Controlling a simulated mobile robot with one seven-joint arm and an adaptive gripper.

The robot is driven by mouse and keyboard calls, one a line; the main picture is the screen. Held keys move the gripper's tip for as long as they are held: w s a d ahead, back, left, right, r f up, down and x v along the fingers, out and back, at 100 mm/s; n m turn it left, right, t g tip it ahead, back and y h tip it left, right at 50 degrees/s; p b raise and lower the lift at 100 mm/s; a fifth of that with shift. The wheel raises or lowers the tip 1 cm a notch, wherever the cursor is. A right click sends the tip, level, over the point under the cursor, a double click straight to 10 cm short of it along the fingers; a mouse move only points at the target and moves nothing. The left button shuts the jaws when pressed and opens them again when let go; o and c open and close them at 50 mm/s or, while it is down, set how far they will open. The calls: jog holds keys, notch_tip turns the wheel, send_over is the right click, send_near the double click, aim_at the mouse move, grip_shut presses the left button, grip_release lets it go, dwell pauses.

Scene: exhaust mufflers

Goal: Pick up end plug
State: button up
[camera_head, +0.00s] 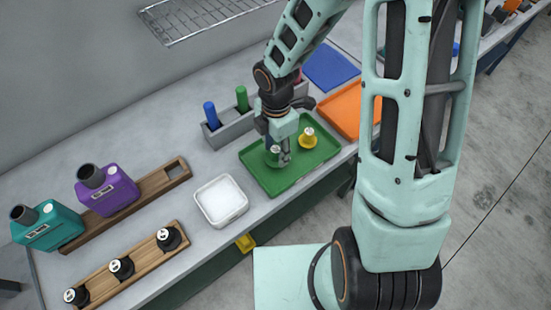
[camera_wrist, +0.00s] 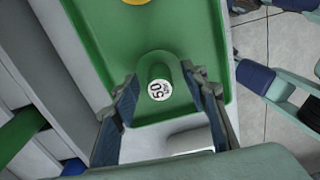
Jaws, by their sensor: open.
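A green end plug (camera_wrist: 158,72) with a round white label reading 50 stands in the green tray (camera_wrist: 100,38). It also shows in the head view (camera_head: 272,158), partly hidden by my gripper. A yellow end plug (camera_head: 308,139) stands in the same tray, behind and to the right; its edge shows at the top of the wrist view. My gripper (camera_wrist: 159,76) points down over the tray and is open. In the wrist view its two fingers lie left and right of the green plug, with nothing held. I cannot tell whether the fingertips touch it.
A grey rack (camera_head: 228,127) with upright blue and green cylinders stands close behind the tray. A white bin (camera_head: 222,222) is at its left, an orange tray (camera_head: 350,112) at its right. Purple and teal mufflers (camera_head: 108,190) and a wooden holder (camera_head: 147,255) with black pieces stand further left.

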grip_shut()
dwell(0.3)
jog(key=shift+r, duration=0.1)
